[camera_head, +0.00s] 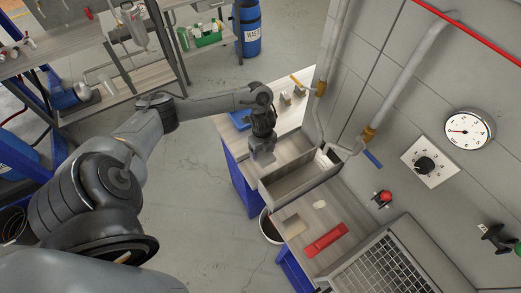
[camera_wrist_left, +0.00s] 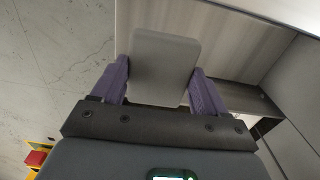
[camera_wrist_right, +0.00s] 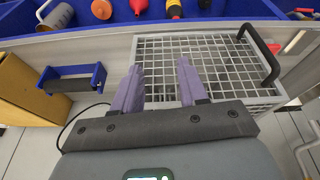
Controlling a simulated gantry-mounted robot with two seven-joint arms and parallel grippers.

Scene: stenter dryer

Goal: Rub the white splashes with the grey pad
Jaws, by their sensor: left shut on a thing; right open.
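My left gripper (camera_head: 262,147) is shut on the grey pad (camera_wrist_left: 165,62), a flat plate with rounded corners held between the purple fingers. My right gripper (camera_wrist_right: 158,78) is open and empty over a wire grid, and is not seen in the head view.
A red object (camera_head: 326,240) and a beige block (camera_head: 292,225) lie on the bench. Pipes (camera_head: 335,80), a dial (camera_head: 425,165), a gauge (camera_head: 468,130) and a red button (camera_head: 385,197) are on the wall. A wire grid (camera_head: 375,275) is at the front.

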